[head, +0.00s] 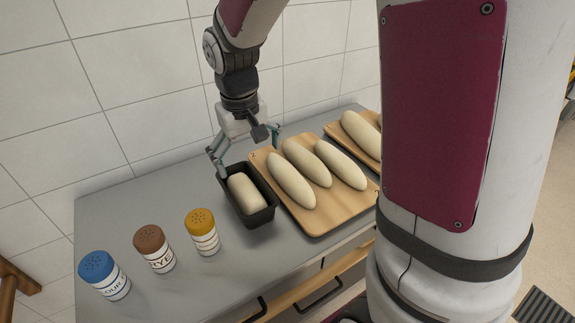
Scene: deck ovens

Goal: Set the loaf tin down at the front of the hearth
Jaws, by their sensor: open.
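The loaf tin (263,215) is dark and rectangular and stands upright on the grey counter. A pale piece of dough (244,193) lies in it. My gripper (246,164) points down at the tin's far end, with its fingers spread wide. One finger is near the tin's far left corner and the other is near its far right side, by the board. I cannot tell whether either finger touches the tin. No hearth can be made out in this view.
A wooden board (318,225) with several long loaves sits close to the tin's right. A second board (336,131) lies behind it. Blue-lidded (105,275), brown-lidded (154,249) and yellow-lidded (203,232) shakers stand to the left. The counter's (130,205) back left is clear, before a tiled wall.

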